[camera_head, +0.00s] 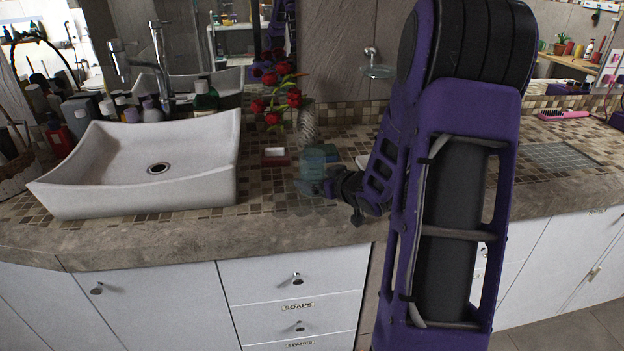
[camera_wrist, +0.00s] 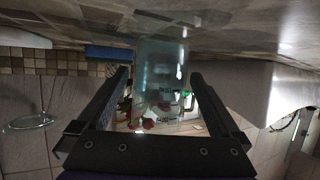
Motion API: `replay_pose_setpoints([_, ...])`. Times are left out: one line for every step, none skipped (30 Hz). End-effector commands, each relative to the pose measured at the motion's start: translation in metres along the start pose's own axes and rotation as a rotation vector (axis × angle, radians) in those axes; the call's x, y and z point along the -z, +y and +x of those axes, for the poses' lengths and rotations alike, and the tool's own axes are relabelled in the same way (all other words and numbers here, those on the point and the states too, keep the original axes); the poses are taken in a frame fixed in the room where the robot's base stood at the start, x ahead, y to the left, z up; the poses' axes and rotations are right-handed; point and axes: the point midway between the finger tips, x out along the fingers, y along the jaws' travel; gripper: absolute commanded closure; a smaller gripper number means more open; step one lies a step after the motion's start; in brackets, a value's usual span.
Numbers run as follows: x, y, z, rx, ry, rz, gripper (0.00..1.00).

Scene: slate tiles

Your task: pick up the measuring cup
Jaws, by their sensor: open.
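The measuring cup (camera_wrist: 160,65) looks like a clear, bluish see-through vessel. In the wrist view, which appears upside down, it is between the two fingers of my gripper (camera_wrist: 160,90). The fingers are open, one on each side of the cup, and a gap seems to show on either side. In the head view the cup (camera_head: 314,167) is a faint teal shape on the tiled counter, partly hidden by my gripper (camera_head: 318,188). My arm hides much of the counter to the right of it.
A white basin (camera_head: 150,165) stands left on the counter (camera_head: 270,222). Red roses (camera_head: 284,95) in a vase stand behind the cup. A blue item (camera_wrist: 108,52) is beside the cup. A soap dish (camera_head: 378,71) is on the wall.

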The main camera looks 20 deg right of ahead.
Motion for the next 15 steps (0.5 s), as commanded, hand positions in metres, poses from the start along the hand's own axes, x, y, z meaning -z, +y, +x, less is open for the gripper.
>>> replay_pose_setpoints([-0.003, -0.002, 0.009, 0.002, 0.001, 0.000, 0.00])
replay_pose_setpoints([-0.002, -0.001, 0.013, 0.002, 0.001, -0.001, 0.00])
replay_pose_setpoints([-0.002, -0.001, 0.018, 0.002, 0.001, -0.001, 0.00])
replay_pose_setpoints([-0.001, -0.001, 0.021, 0.002, 0.001, -0.001, 0.00])
replay_pose_setpoints([-0.001, -0.001, 0.023, 0.001, 0.000, -0.001, 0.00])
replay_pose_setpoints([-0.001, -0.001, 0.025, 0.000, 0.001, -0.001, 0.00])
replay_pose_setpoints([-0.001, -0.001, 0.026, 0.000, 0.001, -0.001, 0.00])
replay_pose_setpoints([-0.001, -0.001, 0.027, 0.000, 0.001, 0.000, 0.00])
replay_pose_setpoints([0.000, -0.001, 0.027, 0.000, 0.001, 0.000, 0.00])
replay_pose_setpoints([0.000, -0.001, 0.027, -0.001, 0.001, 0.000, 0.00])
replay_pose_setpoints([0.000, -0.001, 0.027, -0.001, 0.001, 0.000, 0.00])
replay_pose_setpoints([0.000, -0.001, 0.027, -0.001, 0.001, 0.000, 0.00])
replay_pose_setpoints([0.000, -0.001, 0.027, -0.001, 0.001, 0.000, 0.00])
replay_pose_setpoints([0.000, -0.001, 0.027, -0.001, 0.001, 0.000, 0.02])
replay_pose_setpoints([0.000, -0.001, 0.027, 0.000, 0.001, 0.000, 0.09])
